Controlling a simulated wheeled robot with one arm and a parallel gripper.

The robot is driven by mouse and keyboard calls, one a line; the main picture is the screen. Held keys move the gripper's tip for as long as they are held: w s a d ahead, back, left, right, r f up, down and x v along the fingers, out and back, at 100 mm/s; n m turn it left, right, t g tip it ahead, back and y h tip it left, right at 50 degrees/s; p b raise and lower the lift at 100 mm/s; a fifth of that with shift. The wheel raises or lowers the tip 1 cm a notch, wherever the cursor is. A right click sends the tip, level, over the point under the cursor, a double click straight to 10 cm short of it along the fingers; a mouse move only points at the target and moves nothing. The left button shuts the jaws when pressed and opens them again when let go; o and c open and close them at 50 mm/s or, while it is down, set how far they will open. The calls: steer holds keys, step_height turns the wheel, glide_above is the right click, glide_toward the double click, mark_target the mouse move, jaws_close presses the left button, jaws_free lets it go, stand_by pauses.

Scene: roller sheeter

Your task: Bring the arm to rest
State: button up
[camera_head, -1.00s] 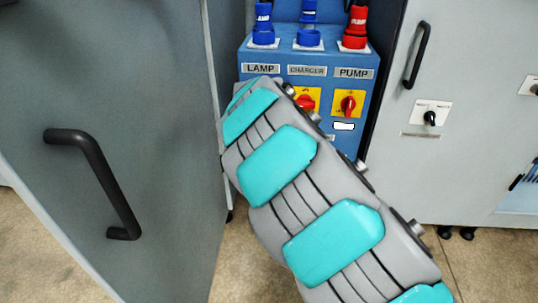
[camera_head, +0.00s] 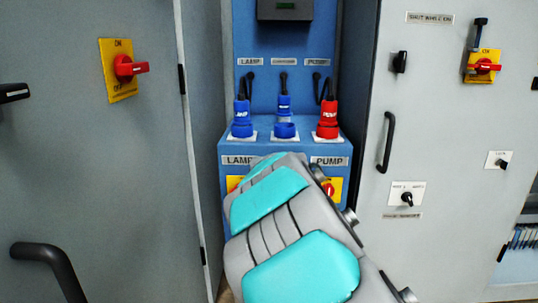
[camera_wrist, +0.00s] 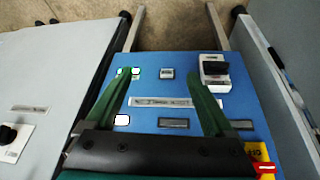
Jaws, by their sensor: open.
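My grey and teal arm (camera_head: 290,235) rises from the lower right of the head view towards the blue panel box (camera_head: 285,130). It covers the box's middle label and most of its lower front. My gripper is hidden behind the arm there. In the wrist view my gripper (camera_wrist: 160,80) shows two green fingers, spread apart with nothing between them. I cannot tell whether the fingers touch the panel.
Blue plugs (camera_head: 242,120) and (camera_head: 284,118) and a red plug (camera_head: 327,120) stand on the box. A grey door with a black handle (camera_head: 50,262) is close at left. A grey cabinet with a handle (camera_head: 387,142) and switches is at right. The wrist view shows floor (camera_wrist: 75,40) beyond the panel.

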steer(key=s+d+r+m+g, duration=0.1)
steer(key=s+d+r, duration=0.1)
steer(key=s+d, duration=0.5)
steer(key=s+d+f+n+g, duration=0.1)
steer(key=s+g, duration=0.1)
steer(key=s, duration=1.5)
steer(key=s+d+f+n+g+y, duration=0.1)
steer(key=s+f+n+g, duration=0.1)
steer(key=s, duration=1.5)
steer(key=shift+s+d+g, duration=0.35)
steer(key=shift+d+g, duration=0.05)
steer(key=shift+g, duration=0.4)
steer(key=shift+f, duration=0.1)
